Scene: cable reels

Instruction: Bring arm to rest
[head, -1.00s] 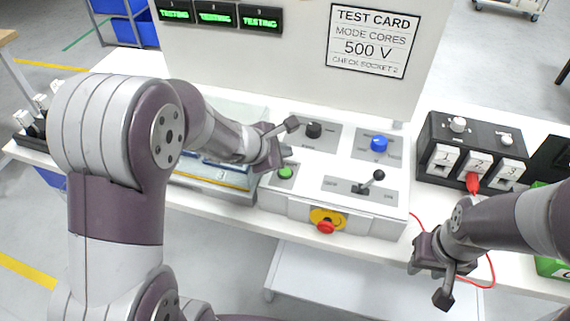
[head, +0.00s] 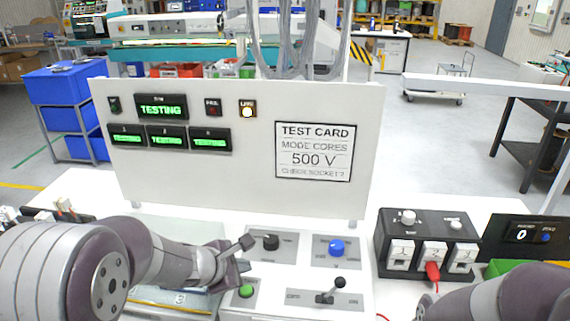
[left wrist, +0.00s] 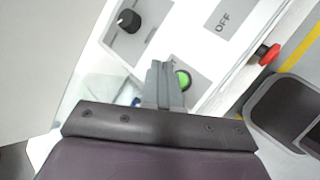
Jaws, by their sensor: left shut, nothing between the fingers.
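My left gripper (head: 241,254) is over the test console, between the black knob (head: 270,242) and the green button (head: 246,291). In the left wrist view its fingers (left wrist: 161,84) are together with nothing between them, and the green button (left wrist: 183,79) shows just beside the tips. Whether the fingers touch the console cannot be told. My right arm (head: 500,297) enters at the lower right, and its gripper is below the picture. The upright panel (head: 235,190) shows green TESTING displays (head: 161,107) and a lit white lamp (head: 247,112).
A blue knob (head: 337,247) and a black lever (head: 339,284) are on the console. To the right is a black socket box (head: 428,226) with a red plug (head: 433,271) in its middle socket. The red stop button (left wrist: 268,53) shows in the left wrist view.

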